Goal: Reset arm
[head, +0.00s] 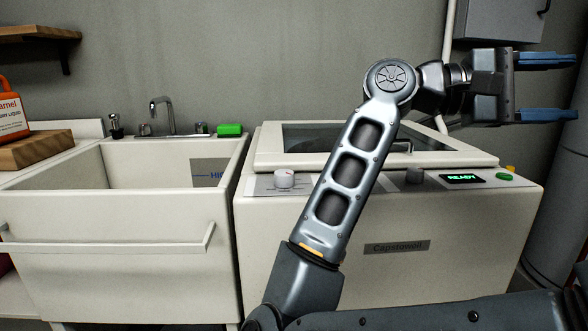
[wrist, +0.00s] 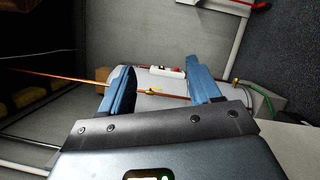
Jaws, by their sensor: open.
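My gripper (head: 545,88) is at the upper right of the head view, pointing right, with its two blue fingers spread apart and nothing between them. My arm rises from the bottom middle, in front of the cream washing machine (head: 300,225). In the wrist view, the open blue fingers of my gripper (wrist: 163,88) frame a pale cylinder (wrist: 150,101) with a copper pipe (wrist: 165,94) running across it, some way beyond the fingertips.
A cream sink (head: 120,275) with a metal faucet (head: 160,110) stands at left, with a green block (head: 229,130) on its back edge. An orange bottle (head: 10,112) stands on a wooden block (head: 35,150). A grey wall box (head: 500,18) hangs above my gripper. A grey cylinder (head: 563,215) stands at right.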

